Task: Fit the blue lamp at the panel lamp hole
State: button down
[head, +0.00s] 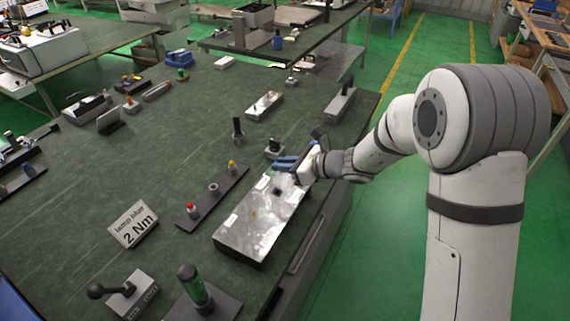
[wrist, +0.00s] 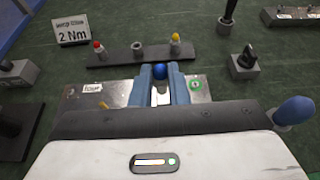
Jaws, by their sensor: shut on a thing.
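My gripper (head: 286,163) is over the far end of the metal panel (head: 240,240). In the wrist view its blue fingers (wrist: 160,84) are shut on the blue lamp (wrist: 160,71), whose round blue top shows between them. The panel shows on both sides of the fingers, with a "Power" label (wrist: 92,87) at left and a green mark (wrist: 196,84) at right. The lamp's lower part and the panel directly under it are hidden. I cannot tell whether the lamp touches the panel, or which opening is the lamp hole.
A dark rail (head: 224,191) beside the panel holds a red lamp (head: 190,207), a grey socket piece (head: 213,187) and a yellow lamp (head: 232,166). A "lamp blue 2 Nm" sign (head: 134,224) stands left. A green-handled tool (head: 194,284) stands in front. A rounded blue handle (wrist: 294,111) is right of my gripper.

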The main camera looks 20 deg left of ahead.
jog(key=shift+f+b, duration=0.1)
jog(key=shift+b, duration=0.2)
jog(key=b, duration=0.5)
send_over(284, 194)
notch_tip(284, 194, down, 6)
jog(key=shift+r, duration=0.2)
jog(key=shift+b, duration=0.7)
dwell(1.1)
jog(key=shift+f+b, duration=1.8)
jog(key=shift+f, duration=0.05)
jog(key=c, duration=1.3)
grip_release()
jog(key=v, duration=0.8)
